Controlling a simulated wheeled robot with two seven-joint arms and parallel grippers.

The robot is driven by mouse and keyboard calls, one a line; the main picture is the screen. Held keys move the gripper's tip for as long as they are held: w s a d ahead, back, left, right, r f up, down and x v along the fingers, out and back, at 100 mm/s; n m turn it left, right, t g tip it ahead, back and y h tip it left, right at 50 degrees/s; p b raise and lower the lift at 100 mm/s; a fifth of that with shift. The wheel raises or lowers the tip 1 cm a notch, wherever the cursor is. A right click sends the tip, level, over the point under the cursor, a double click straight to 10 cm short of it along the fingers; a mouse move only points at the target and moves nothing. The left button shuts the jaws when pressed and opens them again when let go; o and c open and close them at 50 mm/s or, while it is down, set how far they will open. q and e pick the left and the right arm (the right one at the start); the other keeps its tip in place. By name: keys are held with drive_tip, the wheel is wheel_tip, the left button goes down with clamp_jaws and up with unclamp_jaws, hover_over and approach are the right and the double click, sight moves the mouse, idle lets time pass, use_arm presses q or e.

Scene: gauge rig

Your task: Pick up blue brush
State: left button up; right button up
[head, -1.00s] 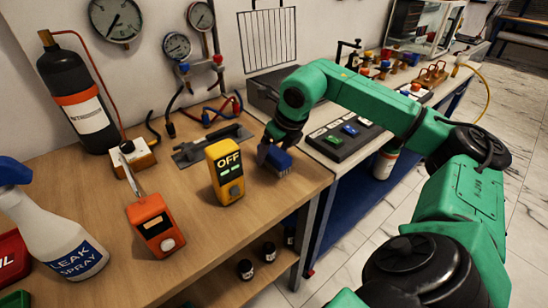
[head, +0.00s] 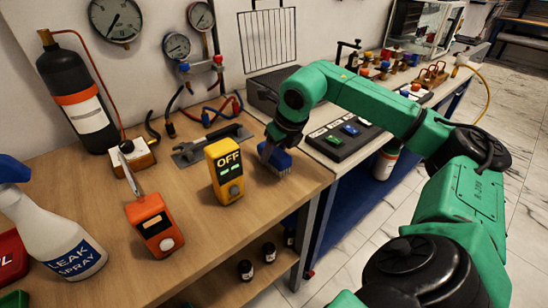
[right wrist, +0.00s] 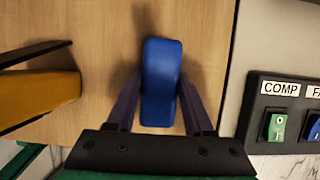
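The blue brush (head: 280,162) stands bristles down on the wooden bench near its right edge. It also shows in the right wrist view as a blue block (right wrist: 161,82) between my fingers. My right gripper (head: 266,151) reaches down over it; in the right wrist view the fingertips (right wrist: 161,85) lie against both long sides of the brush. The gripper looks shut on it. The brush appears to be still at bench height. The bristles are hidden from the wrist camera. My left gripper is not in view.
A yellow OFF device (head: 225,171) stands just left of the brush. An orange meter (head: 154,224), a spray bottle (head: 60,235) and a grey tool (head: 212,145) are farther left. A black switch panel (head: 345,139) lies to the right. The bench front before the brush is clear.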

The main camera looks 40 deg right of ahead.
sight(275, 150)
clamp_jaws()
drive_tip(key=shift+r+p, duration=0.35)
drive_tip(key=shift+r, duration=0.3)
wheel_tip(275, 150, up, 19)
drive_tip(key=p, duration=0.6)
drive_tip(key=shift+r, duration=0.15)
